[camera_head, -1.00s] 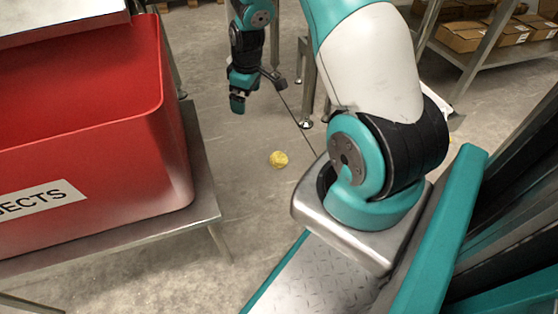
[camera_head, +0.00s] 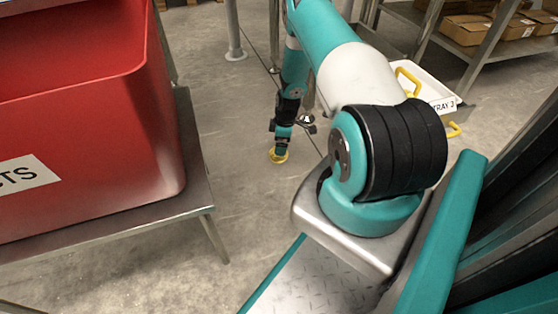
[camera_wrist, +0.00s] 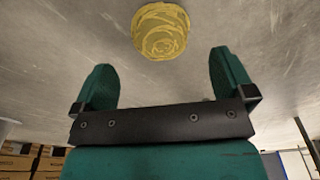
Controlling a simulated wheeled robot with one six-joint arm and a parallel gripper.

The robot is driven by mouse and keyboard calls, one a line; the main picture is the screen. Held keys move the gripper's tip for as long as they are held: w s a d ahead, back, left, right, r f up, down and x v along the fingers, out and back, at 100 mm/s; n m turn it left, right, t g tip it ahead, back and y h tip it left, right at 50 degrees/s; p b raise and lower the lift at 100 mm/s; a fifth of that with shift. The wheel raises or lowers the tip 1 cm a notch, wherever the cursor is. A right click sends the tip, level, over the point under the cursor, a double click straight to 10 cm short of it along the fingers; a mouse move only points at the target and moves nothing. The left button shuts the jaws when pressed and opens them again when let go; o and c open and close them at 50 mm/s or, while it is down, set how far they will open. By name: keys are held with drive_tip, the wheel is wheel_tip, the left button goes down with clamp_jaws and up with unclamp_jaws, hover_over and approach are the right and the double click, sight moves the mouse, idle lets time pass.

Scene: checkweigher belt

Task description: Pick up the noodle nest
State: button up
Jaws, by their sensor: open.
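The noodle nest (camera_head: 278,157) is a small round yellow coil on the grey floor, left of my base in the head view. In the wrist view the noodle nest (camera_wrist: 161,31) shows at the top centre, beyond the fingertips and a little apart from them. My gripper (camera_wrist: 162,75) is open and empty, its two teal fingers spread wide. In the head view my gripper (camera_head: 280,148) points down at the nest and hides part of it; the exact gap cannot be told there.
A red bin (camera_head: 130,140) stands on a metal table (camera_head: 195,195) at the left. A shelf with cardboard boxes (camera_head: 468,30) is at the back right. Floor around the nest is clear.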

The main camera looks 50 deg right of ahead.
sight(275, 159)
drive_tip(key=f+b, duration=0.1)
drive_tip(key=f, duration=0.1)
drive_tip(key=f+b, duration=0.4)
drive_tip(key=f, duration=0.1)
drive_tip(key=shift+w+a+f, duration=0.1)
drive_tip(key=shift+w+a, duration=0.2)
drive_tip(key=c, duration=0.9)
